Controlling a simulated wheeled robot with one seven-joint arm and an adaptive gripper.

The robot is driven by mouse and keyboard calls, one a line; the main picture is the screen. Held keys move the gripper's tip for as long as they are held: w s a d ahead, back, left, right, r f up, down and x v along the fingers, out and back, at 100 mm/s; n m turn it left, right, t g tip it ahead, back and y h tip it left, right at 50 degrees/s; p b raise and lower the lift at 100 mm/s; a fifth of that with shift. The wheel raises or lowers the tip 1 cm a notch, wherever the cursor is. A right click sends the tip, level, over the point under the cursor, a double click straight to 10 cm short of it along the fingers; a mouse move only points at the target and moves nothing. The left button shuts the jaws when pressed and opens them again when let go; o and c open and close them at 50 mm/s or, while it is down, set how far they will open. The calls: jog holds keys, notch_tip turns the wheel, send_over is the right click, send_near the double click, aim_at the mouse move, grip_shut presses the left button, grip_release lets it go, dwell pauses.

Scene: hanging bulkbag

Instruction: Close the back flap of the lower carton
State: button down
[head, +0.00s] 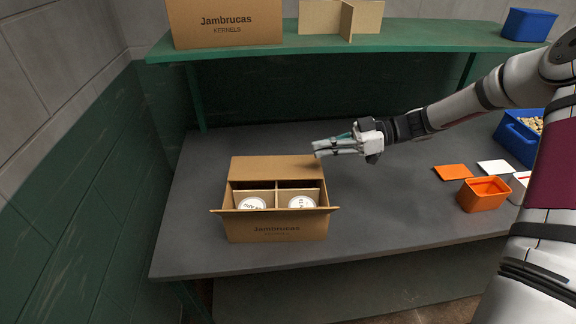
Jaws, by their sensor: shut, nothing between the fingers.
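The lower carton (277,229) stands on the grey bench, printed "Jambrucas KERNELS" on its front. Its top is open. The back flap (272,168) stands raised at the rear, and small side flaps stick outward at the left and right. Inside are cardboard dividers and two round white lids (252,203) in the front cells; the rear cells are dark. My gripper (317,149) is shut and empty, above and just right of the back flap's right end. Whether it touches the flap I cannot tell.
A green shelf (350,40) above holds another carton (225,22), a cardboard divider (340,17) and a blue bin (528,24). Orange tub (484,194), lids (452,172) and a filled blue bin (518,138) lie at right. Bench left of the carton is clear.

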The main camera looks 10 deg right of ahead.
jog(key=shift+a, duration=0.55)
jog(key=p, duration=0.2)
send_over(285, 177)
jog(key=shift+a+f, duration=0.2)
jog(key=shift+f, duration=0.35)
jog(key=shift+a+f, duration=0.15)
jog(key=shift+f, duration=0.4)
jog(key=f, duration=0.2)
jog(key=shift+w+d+f, duration=0.1)
jog(key=shift+d+f, duration=0.15)
jog(key=shift+f, duration=0.75)
jog(key=shift+f, duration=0.75)
